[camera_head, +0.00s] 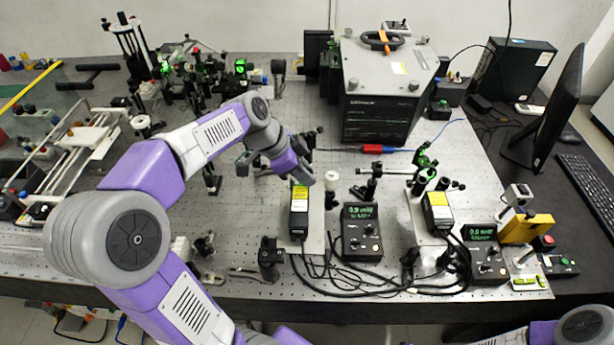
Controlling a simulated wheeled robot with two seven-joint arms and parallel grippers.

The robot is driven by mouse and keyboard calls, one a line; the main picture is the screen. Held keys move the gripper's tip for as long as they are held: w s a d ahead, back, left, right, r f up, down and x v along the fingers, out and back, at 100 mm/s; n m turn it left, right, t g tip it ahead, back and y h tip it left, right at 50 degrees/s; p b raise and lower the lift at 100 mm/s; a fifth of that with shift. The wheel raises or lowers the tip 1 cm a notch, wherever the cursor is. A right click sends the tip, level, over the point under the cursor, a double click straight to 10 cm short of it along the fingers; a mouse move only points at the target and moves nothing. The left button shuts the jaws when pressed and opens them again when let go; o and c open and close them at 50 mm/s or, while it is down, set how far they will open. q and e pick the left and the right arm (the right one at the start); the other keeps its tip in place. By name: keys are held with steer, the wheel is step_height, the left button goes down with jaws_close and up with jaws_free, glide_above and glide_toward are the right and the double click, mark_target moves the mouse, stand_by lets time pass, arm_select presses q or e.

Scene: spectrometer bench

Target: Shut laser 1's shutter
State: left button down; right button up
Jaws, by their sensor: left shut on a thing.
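Two small black laser heads with yellow labels stand on the optical bench: a left one (299,222) and a right one (437,212). I cannot read which is laser 1. Each has a black controller with a lit green display: the left controller (361,240) and the right controller (488,262). My left gripper (306,181) is at the far end of the left laser head, pointing down. It is shut on a small part there, apparently the shutter, which the gripper and wrist hide. Whether the shutter is open or closed does not show. My right gripper is out of view.
A large grey-topped instrument (390,65) stands behind. Posts and optics crowd the bench at the back left. Black cables (350,283) loop in front of the controllers. A monitor (560,95) and keyboard (588,190) are on the right. Bare bench shows between the left optics and the laser.

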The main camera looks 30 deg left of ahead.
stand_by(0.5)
arm_select(q)
steer(key=c, duration=1.2)
jaws_free()
steer(key=shift+a, duration=0.1)
steer(key=p+v, duration=0.1)
steer(key=v, duration=0.6)
steer(key=shift+s+a+r, duration=0.15)
steer(key=shift+s+r, duration=0.05)
steer(key=shift+s, duration=0.05)
